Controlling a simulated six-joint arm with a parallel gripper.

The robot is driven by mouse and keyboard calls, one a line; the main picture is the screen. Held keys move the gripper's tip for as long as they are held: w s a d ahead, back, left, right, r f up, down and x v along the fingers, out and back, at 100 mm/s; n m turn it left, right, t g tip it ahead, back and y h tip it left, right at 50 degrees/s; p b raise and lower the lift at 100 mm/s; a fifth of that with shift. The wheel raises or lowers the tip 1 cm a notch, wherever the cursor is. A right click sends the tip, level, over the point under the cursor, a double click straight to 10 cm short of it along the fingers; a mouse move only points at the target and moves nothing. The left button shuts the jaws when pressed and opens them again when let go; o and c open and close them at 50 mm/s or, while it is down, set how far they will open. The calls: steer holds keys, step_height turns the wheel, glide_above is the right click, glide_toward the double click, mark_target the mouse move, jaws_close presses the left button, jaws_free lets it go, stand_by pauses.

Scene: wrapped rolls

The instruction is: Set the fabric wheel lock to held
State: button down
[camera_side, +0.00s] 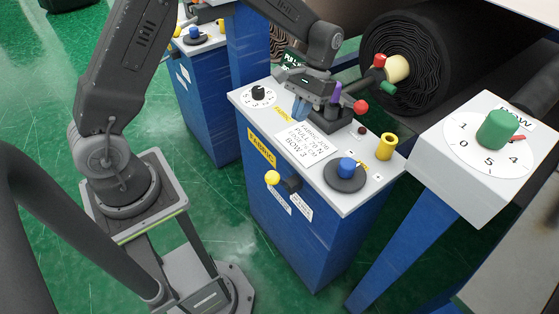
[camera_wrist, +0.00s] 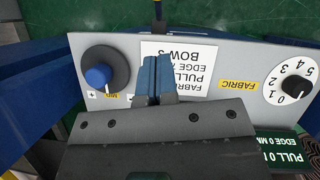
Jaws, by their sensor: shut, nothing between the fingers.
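The fabric station is a blue cabinet with a white top panel (camera_side: 237,97) and a yellow FABRIC label (camera_side: 261,146). A blue knob on a black disc (camera_side: 346,172) sits at the panel's near right; the same blue knob (camera_wrist: 97,76) is left of my fingers in the wrist view. A yellow ball (camera_side: 272,178) and a black knob (camera_side: 292,184) stick out of the cabinet front above small labels. I cannot tell which part is the wheel lock, nor read its setting. My gripper (camera_side: 299,112) is shut and empty over the panel's back; its blue fingers (camera_wrist: 154,62) are together.
A numbered dial (camera_side: 258,93), a printed card (camera_side: 308,142) and a yellow cylinder (camera_side: 386,146) are on the panel. A red ball (camera_side: 361,106) and purple piece (camera_side: 337,92) stand beside my gripper. A BOW dial box (camera_side: 455,175) stands right; a dark roll (camera_side: 400,95) lies behind.

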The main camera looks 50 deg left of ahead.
steer(key=shift+f, duration=0.1)
glide_above(279, 182)
steer(key=w+a, duration=0.1)
steer(key=shift+a+f, duration=0.15)
steer(key=shift+f, duration=5.65)
steer(key=shift+s, duration=0.1)
steer(key=shift+s+f, duration=0.1)
steer(key=shift+s, duration=0.15)
